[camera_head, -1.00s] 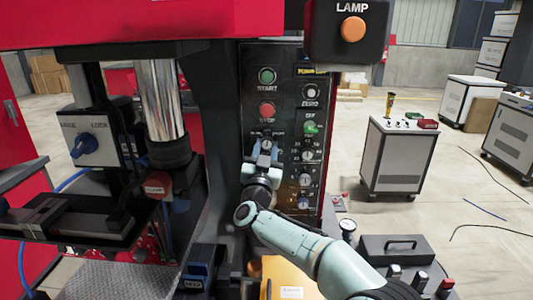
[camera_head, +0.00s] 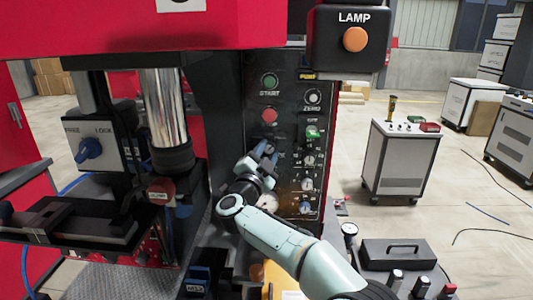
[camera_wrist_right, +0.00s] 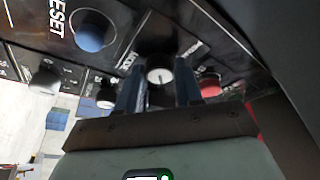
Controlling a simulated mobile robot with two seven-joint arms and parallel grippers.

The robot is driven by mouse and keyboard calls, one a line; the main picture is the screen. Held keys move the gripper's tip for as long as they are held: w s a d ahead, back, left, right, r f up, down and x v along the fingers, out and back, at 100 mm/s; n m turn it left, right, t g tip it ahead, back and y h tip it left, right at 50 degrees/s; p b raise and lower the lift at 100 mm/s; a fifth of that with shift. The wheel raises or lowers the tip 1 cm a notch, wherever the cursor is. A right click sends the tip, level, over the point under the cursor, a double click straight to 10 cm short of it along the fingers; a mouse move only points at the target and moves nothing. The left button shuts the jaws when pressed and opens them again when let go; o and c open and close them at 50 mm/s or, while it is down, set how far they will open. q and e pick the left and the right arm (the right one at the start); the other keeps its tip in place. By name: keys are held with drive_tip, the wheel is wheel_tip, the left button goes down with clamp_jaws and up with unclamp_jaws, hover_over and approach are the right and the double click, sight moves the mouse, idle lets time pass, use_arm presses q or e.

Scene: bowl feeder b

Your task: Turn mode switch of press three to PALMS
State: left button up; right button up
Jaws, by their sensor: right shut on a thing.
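The press's black control panel (camera_head: 290,112) carries the START button (camera_head: 269,81), the red STOP button (camera_head: 268,115) and several knobs. My right gripper (camera_head: 265,150) is at the panel just below STOP, tilted toward upper right. In the right wrist view, the fingers of my right gripper (camera_wrist_right: 158,88) stand on both sides of a round dark knob with a pale face, the mode switch (camera_wrist_right: 159,75). The gripper is shut on it. In the head view the gripper largely hides the switch, and its setting cannot be read. My left gripper is out of view.
Right of the switch column are ZERO (camera_head: 313,96), a green switch (camera_head: 312,132) and smaller knobs. A FREE/LOCK box (camera_head: 90,148) and steel column (camera_head: 163,105) stand left.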

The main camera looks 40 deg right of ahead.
idle(0.4)
drive_tip(key=o, duration=1)
drive_tip(key=shift+o, duration=0.2)
drive_tip(key=shift+s+a+f, duration=0.1)
drive_tip(key=shift+s+a, duration=0.05)
drive_tip(key=shift+a, duration=0.1)
drive_tip(key=b+v, duration=0.2)
drive_tip(key=v, duration=1)
drive_tip(key=shift+s+a+b, duration=0.2)
drive_tip(key=shift+a+b, duration=0.15)
